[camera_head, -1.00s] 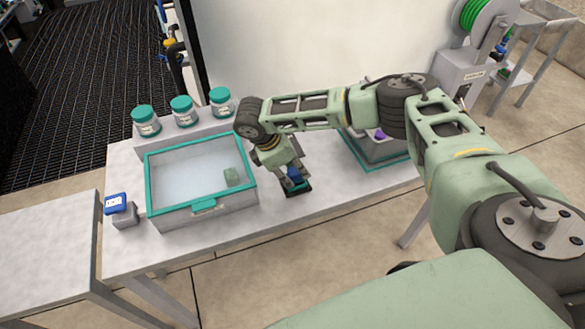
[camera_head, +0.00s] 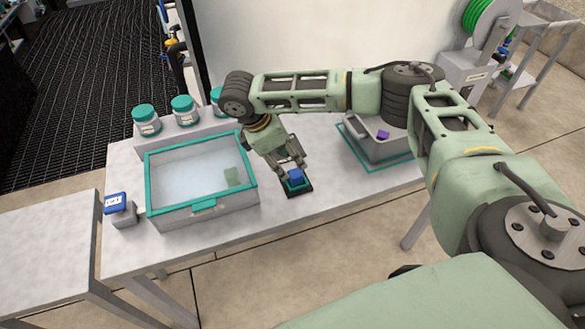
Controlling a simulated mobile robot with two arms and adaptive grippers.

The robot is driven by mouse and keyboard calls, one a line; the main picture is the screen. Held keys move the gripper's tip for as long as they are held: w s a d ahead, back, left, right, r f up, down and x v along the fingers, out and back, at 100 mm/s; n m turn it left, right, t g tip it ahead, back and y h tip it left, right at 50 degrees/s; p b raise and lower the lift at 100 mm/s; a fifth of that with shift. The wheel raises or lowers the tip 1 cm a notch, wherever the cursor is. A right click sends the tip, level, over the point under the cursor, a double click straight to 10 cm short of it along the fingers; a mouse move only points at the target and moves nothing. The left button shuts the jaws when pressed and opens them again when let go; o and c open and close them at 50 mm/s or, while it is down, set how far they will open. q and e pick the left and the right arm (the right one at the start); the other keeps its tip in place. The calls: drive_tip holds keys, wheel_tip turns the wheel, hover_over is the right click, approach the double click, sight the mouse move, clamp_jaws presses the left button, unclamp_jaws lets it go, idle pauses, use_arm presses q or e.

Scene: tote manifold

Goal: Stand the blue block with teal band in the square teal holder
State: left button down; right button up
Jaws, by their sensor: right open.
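The blue block (camera_head: 296,175) is upright in the square holder (camera_head: 299,189), which has a dark base and a teal edge, on the table right of the clear tote. Its teal band cannot be made out clearly. My right gripper (camera_head: 291,168) is open, its fingers just behind and above the block's top. Whether a finger still touches the block cannot be told. My left gripper is not in view.
Jars (camera_head: 182,110) line the back. A grey bin (camera_head: 376,145) with a purple piece stands right. The table front right of the holder is clear.

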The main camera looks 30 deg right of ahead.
drive_tip(key=v, duration=0.6)
drive_tip(key=shift+r+b, duration=0.25)
drive_tip(key=shift+b, duration=0.05)
drive_tip(key=shift+a+f, duration=0.1)
